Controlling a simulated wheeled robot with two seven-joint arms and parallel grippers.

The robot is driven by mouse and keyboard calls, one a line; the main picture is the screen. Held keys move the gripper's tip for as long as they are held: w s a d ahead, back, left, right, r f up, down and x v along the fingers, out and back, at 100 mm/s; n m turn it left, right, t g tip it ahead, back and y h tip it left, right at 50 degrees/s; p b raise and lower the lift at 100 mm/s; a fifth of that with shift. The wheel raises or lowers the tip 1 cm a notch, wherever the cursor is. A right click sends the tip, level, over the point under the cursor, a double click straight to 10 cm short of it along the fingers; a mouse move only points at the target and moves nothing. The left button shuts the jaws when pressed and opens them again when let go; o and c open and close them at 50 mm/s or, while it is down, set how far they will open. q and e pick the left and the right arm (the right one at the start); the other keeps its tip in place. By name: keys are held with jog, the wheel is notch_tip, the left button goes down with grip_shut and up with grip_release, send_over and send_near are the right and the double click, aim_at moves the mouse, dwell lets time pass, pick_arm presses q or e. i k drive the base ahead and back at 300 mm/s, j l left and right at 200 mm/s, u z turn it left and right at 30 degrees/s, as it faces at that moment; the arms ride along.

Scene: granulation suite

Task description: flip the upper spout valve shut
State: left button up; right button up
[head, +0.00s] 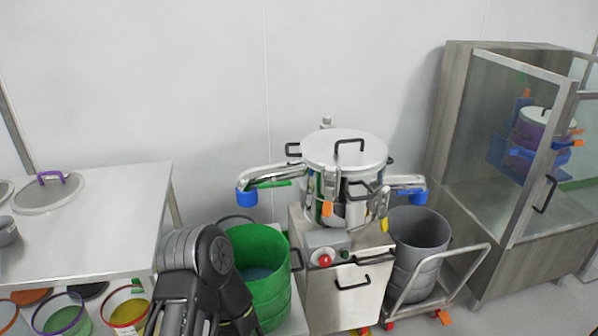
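A steel lidded vessel (345,150) stands on a steel cabinet. A spout (275,174) runs out from its left side and ends in a blue collar (246,197). A green lever (272,184) lies along that spout. A second spout (403,180) with a blue collar (412,196) sticks out to the right. An orange lever (327,209) and a yellow lever (384,226) hang at the vessel's front. I cannot tell which lever belongs to the upper spout valve. A dark jointed arm of mine shows at the bottom left. Neither gripper shows.
A green bin (262,278) stands left of the cabinet (348,292), which carries a red knob (325,261). A grey bin (418,243) sits on a trolley (462,266) at right. A steel table (100,215) is at left, a glazed cabinet (448,130) at far right.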

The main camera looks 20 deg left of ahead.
aim_at(274, 184)
jog(key=k+j+z, duration=0.1)
jog(key=j+z, duration=0.3)
jog(key=k+j+z, duration=0.15)
jog(key=z, duration=0.2)
